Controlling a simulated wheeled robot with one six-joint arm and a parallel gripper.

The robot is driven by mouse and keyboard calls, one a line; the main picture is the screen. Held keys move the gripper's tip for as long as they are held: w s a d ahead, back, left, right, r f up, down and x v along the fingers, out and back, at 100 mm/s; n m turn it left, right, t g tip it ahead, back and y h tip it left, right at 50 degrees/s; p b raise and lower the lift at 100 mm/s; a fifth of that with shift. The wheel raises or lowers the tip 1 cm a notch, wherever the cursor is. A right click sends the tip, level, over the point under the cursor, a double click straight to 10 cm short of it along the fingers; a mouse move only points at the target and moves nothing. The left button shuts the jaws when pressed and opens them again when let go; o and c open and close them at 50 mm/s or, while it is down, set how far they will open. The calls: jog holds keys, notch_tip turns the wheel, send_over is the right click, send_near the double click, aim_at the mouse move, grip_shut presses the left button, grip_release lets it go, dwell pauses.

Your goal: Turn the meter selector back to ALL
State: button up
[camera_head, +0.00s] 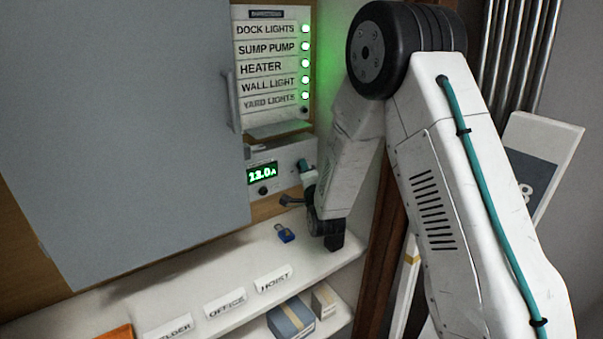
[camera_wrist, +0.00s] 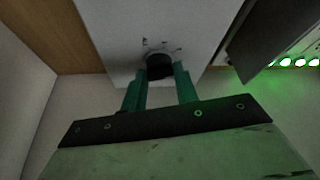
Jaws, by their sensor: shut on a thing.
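The meter (camera_head: 282,168) is a white box on the back board with a green display (camera_head: 262,174) that reads about 13.0 A. In the wrist view the meter face (camera_wrist: 135,25) is plain white with small dark marks around a black selector knob (camera_wrist: 160,66). The marks are too small to read, so I cannot tell the selector's setting. My gripper (camera_wrist: 160,80) has its two green fingers on either side of the knob, shut on it.
A panel above lists DOCK LIGHTS, SUMP PUMP, HEATER, WALL LIGHT and YARD LIGHTS (camera_head: 265,104), with green lamps lit. A large grey door (camera_head: 125,120) stands left of the meter. A blue padlock (camera_head: 285,233) and labels such as HOIST (camera_head: 273,279) are on the shelf below.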

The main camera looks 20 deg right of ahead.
jog(key=shift+d+n+t, duration=0.25)
jog(key=shift+n+t, duration=0.25)
jog(key=shift+n, duration=0.8)
jog(key=shift+y, duration=0.3)
jog(key=o, duration=1)
jog(key=shift+d, duration=0.1)
jog(key=shift+c, duration=0.2)
jog(key=shift+a+n, duration=0.2)
jog(key=shift+n, duration=0.1)
